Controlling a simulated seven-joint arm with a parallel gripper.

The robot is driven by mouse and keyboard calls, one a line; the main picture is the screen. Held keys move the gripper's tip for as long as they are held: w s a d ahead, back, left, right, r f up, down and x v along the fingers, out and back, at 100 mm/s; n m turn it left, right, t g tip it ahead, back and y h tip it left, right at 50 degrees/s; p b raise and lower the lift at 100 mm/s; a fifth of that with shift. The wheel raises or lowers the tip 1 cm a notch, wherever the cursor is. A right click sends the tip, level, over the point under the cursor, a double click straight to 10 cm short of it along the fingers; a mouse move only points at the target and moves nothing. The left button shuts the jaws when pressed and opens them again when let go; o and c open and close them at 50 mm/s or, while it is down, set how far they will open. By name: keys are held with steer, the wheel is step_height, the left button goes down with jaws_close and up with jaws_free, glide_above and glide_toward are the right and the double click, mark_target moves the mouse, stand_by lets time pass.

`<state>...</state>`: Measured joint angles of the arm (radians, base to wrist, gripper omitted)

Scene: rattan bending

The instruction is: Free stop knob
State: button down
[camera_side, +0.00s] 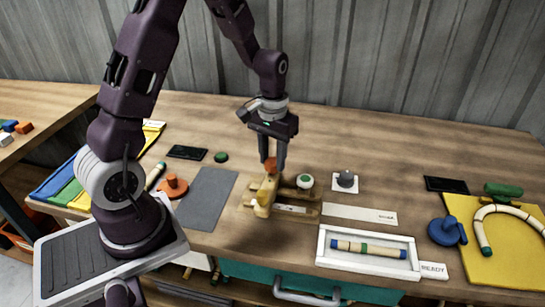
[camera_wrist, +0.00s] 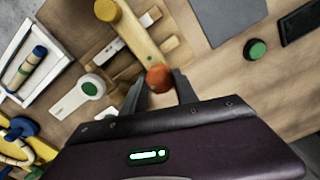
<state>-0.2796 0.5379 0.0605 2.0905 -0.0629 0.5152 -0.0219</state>
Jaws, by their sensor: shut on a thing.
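An orange-red stop knob (camera_side: 270,164) sits at the far end of a yellow wooden jig (camera_side: 263,205); the knob also shows in the wrist view (camera_wrist: 160,78). My gripper (camera_side: 272,166) comes down from above and is shut on the knob, with one finger on each side of it. The fingertips also show in the wrist view (camera_wrist: 160,88). Whether the knob still touches the jig below it is hidden by the fingers and the knob itself.
A white tray (camera_side: 322,252) holds a rattan stick (camera_side: 368,249). A grey mat (camera_side: 207,198) lies left. A yellow board (camera_side: 480,270) with a bent rattan piece (camera_side: 483,236) lies at far right.

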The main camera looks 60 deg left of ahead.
mark_target(273, 161)
steer(key=c, duration=0.9)
jaws_free()
steer(key=shift+c, duration=0.2)
step_height(273, 161, up, 7)
steer(key=shift+r, duration=0.1)
steer(key=s+d+r+m+t, duration=0.2)
steer(key=s+d+r+t, duration=0.1)
steer(key=s+d+r, duration=0.7)
steer(key=s+d+r+m+t, duration=0.1)
steer(key=s+r+m+t, duration=0.1)
steer(key=s, duration=0.7)
steer(key=shift+r+m+t, duration=0.3)
steer(key=shift+r, duration=0.05)
